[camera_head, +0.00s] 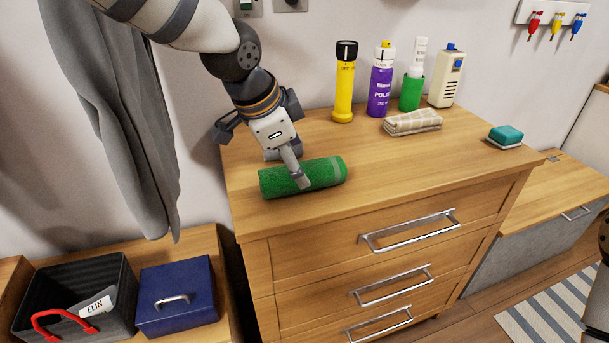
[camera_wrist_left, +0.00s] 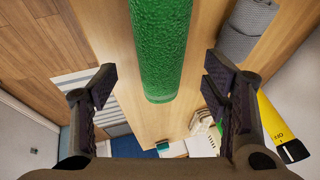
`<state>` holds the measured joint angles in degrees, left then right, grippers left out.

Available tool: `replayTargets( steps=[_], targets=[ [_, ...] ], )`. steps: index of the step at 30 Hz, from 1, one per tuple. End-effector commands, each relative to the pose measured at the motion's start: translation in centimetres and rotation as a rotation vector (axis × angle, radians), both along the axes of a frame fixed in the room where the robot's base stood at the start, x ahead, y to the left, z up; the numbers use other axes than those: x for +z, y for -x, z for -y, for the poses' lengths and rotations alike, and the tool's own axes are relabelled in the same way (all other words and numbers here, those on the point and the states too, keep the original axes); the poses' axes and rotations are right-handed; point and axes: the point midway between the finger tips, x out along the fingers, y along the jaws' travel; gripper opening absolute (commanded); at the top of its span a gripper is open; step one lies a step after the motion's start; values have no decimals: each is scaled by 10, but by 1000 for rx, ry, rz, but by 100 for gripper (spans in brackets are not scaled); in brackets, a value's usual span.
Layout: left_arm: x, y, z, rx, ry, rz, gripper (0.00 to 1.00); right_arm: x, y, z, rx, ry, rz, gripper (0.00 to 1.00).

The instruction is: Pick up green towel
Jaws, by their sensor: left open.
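The green towel (camera_head: 330,173) is rolled up and lies on the wooden dresser top near its left front corner. My left gripper (camera_head: 290,168) comes down over the towel, with one finger in front of the roll's middle in the head view. In the left wrist view the green towel (camera_wrist_left: 160,45) runs down from the top edge, in line with the gap between the two spread fingers of my left gripper (camera_wrist_left: 160,92). The gripper is open; I cannot tell whether a finger touches the towel. My right gripper is not in view.
A yellow flashlight (camera_head: 344,85), a purple can (camera_head: 380,85), a green-and-white bottle (camera_head: 412,85), a beige device (camera_head: 446,80), a folded cloth (camera_head: 412,122) and a sponge (camera_head: 505,136) stand or lie farther right. Grey cloth (camera_head: 105,100) hangs left. The dresser's front right top is clear.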

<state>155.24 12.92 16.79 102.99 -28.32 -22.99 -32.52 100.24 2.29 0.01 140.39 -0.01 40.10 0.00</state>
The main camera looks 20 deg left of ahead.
Motion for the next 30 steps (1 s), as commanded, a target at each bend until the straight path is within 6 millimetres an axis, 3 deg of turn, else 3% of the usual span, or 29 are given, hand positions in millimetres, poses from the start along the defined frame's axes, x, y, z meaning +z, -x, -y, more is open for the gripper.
replayTargets(
  steps=[8, 14, 22, 30],
  targets=[
    [-44, -19, 10, 0, -1, -6, 69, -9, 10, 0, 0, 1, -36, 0],
    [-43, -22, 11, 1, 0, 4, 69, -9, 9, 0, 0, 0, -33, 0],
    [-43, -21, 11, 0, 1, 3, 15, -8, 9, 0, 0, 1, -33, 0],
    [-42, -21, 11, 0, 1, 3, 14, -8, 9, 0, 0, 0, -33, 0]
  ],
)
